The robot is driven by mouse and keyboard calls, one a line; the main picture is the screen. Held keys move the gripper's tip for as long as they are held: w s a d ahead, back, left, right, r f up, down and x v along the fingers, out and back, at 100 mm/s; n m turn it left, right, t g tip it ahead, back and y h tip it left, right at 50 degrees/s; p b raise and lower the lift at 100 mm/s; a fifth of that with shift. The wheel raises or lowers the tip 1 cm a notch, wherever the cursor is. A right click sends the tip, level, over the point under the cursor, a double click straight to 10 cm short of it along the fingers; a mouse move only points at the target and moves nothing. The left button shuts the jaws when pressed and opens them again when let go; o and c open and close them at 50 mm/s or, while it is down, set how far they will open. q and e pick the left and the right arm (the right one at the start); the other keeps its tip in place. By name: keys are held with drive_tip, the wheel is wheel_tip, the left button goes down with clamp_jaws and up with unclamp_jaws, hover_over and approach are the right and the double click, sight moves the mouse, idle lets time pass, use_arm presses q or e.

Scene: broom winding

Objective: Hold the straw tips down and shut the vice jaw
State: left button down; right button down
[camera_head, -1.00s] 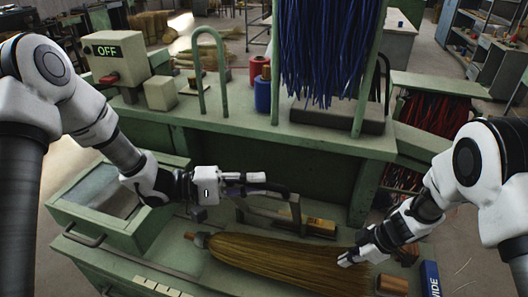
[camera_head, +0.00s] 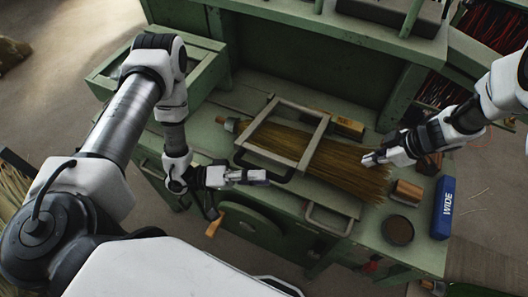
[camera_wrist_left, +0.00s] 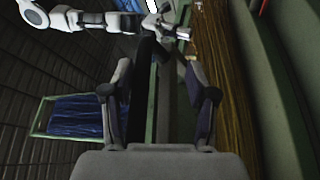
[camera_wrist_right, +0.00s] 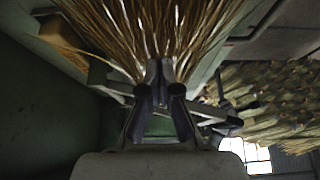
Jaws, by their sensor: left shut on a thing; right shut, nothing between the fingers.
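The broom lies on the green bench with its straw (camera_head: 345,165) fanned to the right and its handle end (camera_head: 231,125) at the left. The grey vice jaw frame (camera_head: 318,133) lies across the straw near the handle end. My left gripper (camera_head: 266,177) is at the jaw's near side, shut on its black handle (camera_head: 285,178); the left wrist view shows this dark handle (camera_wrist_left: 146,85) between the fingers. My right gripper (camera_head: 368,160) is shut and empty over the straw tips, seeming to touch them. In the right wrist view the straw (camera_wrist_right: 150,30) spreads just beyond the closed fingertips (camera_wrist_right: 160,72).
A wooden block (camera_head: 407,192), a round dark tin (camera_head: 398,230) and a blue WIDE box (camera_head: 445,208) stand right of the straw tips. A yellowish block (camera_head: 346,128) sits behind the jaw. A green drawer (camera_head: 205,70) is at the back left.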

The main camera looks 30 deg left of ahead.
use_arm(q)
drive_tip(key=f, duration=0.1)
drive_tip(key=s+f, duration=0.1)
drive_tip(key=f, duration=0.1)
drive_tip(key=shift+d+f+y, duration=0.1)
drive_tip(key=shift+y, duration=0.2)
drive_tip(key=c, duration=1.8)
unclamp_jaws()
drive_tip(key=shift+w+f, duration=0.1)
drive_tip(key=shift+f, duration=0.05)
drive_tip(key=o, duration=0.7)
drive_tip(key=shift+w+a, duration=0.35)
drive_tip(key=shift+a, duration=0.1)
drive_tip(key=v, duration=1.1)
drive_tip(key=shift+s+a, duration=0.25)
drive_tip(key=shift+a, duration=0.1)
